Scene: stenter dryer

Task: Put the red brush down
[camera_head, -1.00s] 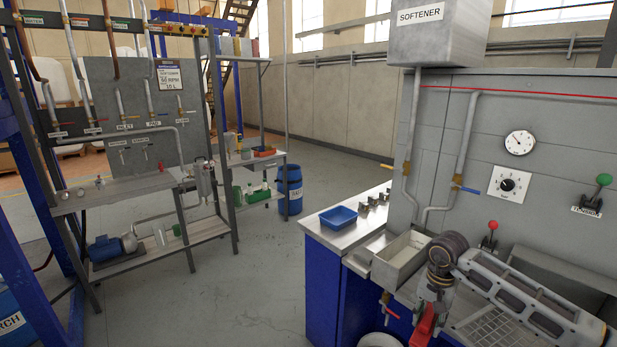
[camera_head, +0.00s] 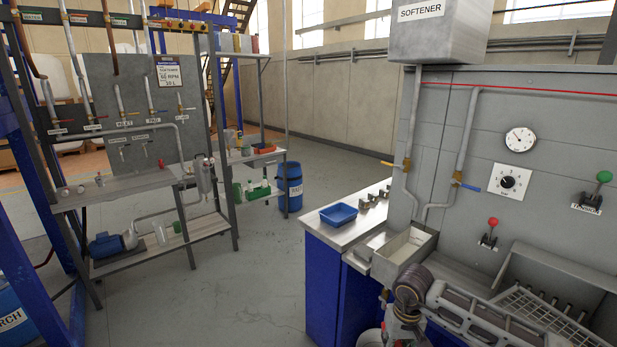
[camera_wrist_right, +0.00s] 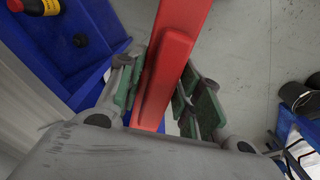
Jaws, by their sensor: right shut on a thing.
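The red brush (camera_wrist_right: 176,55) shows in the right wrist view as a long red bar running up past the top edge. My right gripper (camera_wrist_right: 163,95) is shut on it, with green pads on both sides. The brush's far end is out of the frame. In the head view my right arm reaches down at the bottom, in front of the machine, and its gripper is mostly below the edge. My left gripper is in neither current view.
A blue tray (camera_head: 338,215) lies on the steel counter (camera_head: 325,232). A metal trough (camera_head: 405,250) and red lever (camera_head: 492,228) are near my right arm. The floor left of the counter is clear.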

